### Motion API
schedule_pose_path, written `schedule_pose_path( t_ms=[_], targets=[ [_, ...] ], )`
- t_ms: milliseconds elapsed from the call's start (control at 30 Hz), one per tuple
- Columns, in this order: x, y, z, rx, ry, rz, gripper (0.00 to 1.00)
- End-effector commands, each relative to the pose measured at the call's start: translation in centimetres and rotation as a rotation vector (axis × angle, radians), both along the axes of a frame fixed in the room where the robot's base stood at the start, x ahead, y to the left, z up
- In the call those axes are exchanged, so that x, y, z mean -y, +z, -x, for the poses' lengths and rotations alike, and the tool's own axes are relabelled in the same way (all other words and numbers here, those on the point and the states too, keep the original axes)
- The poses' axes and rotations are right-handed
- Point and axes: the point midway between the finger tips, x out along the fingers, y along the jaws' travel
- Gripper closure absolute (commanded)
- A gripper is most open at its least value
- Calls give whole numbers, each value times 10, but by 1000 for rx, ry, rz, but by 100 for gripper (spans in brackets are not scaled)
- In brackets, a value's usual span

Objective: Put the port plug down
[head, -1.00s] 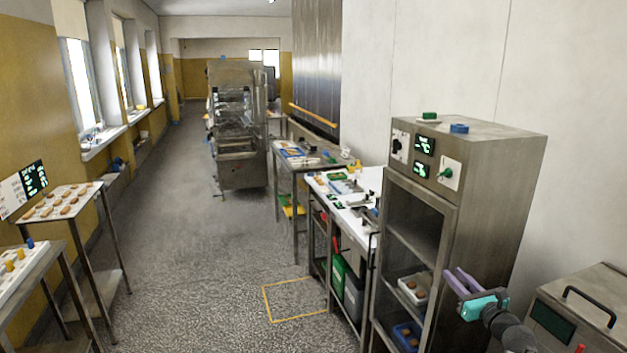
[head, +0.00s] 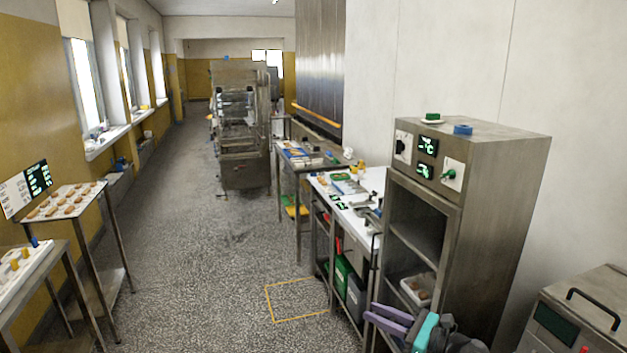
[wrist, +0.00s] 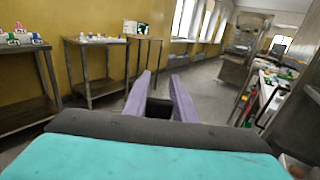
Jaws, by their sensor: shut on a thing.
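My gripper (head: 370,312) is at the bottom right of the head view, low in front of the steel cabinet. Its two purple fingers also show in the wrist view (wrist: 160,80), reaching forward. A small dark block (wrist: 159,108) sits between the fingers; it appears to be the port plug, held in the grip. Its lower part is hidden behind the gripper body, and I cannot make it out in the head view. The fingers point out over the open floor, with no surface directly under the plug in view.
The steel cabinet (head: 500,190) has open shelves holding a white tub (head: 418,288). A white-topped bench (head: 345,190) stands beyond it. Tables with small items (head: 68,200) line the left wall. The aisle floor (head: 200,270) between is clear, with a yellow outlined square (head: 298,318).

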Motion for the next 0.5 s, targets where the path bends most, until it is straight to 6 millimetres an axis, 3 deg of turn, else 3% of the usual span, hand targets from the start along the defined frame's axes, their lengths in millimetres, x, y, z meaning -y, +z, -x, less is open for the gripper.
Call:
schedule_pose_path(
  t_ms=[333, 500],
  targets=[
    [-1, -1, 0, 0, 1, 0, 97],
    [-1, -12, 0, 0, 1, 0, 97]
  ],
)
